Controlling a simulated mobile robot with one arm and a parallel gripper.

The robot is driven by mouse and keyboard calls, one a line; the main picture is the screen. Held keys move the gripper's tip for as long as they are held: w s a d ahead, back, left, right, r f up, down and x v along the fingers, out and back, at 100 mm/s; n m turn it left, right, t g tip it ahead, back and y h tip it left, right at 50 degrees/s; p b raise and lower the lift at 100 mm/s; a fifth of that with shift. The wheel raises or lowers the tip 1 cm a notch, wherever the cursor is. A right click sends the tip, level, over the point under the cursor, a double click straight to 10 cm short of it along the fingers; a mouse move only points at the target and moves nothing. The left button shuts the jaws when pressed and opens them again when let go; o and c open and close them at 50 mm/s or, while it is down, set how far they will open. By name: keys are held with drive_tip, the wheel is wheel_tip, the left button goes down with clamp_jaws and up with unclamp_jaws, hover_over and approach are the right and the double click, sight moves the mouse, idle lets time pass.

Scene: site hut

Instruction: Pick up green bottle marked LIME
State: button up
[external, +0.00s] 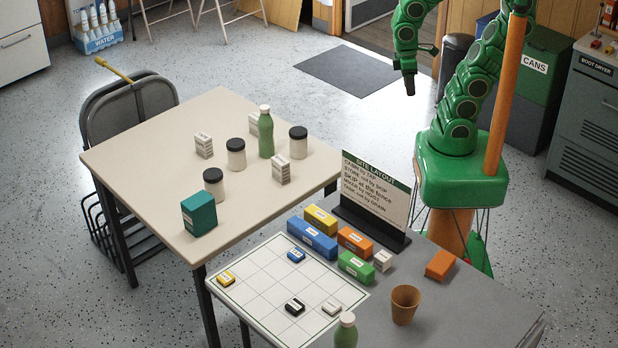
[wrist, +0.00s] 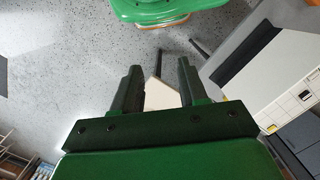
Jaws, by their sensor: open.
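A green bottle with a pale cap (external: 266,135) stands upright on the beige table, among white jars with black lids and small white boxes. A second green bottle (external: 346,332) stands at the bottom edge of the external view, partly cut off. I cannot read a LIME marking on either. My gripper (external: 410,86) hangs in the air beyond the tables, to the right of the beige table and well apart from both bottles. In the wrist view my gripper (wrist: 157,78) has its fingers apart with nothing held. No bottle shows there.
The beige table (external: 130,150) also holds a teal box (external: 199,214). The grey table (external: 450,305) holds a grid sheet (external: 255,310), coloured blocks, a brown cup (external: 404,305) and an upright SITE LAYOUT sign (external: 374,195). A chair (external: 125,105) stands behind the beige table.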

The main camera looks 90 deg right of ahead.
drive_tip(key=o, duration=0.9)
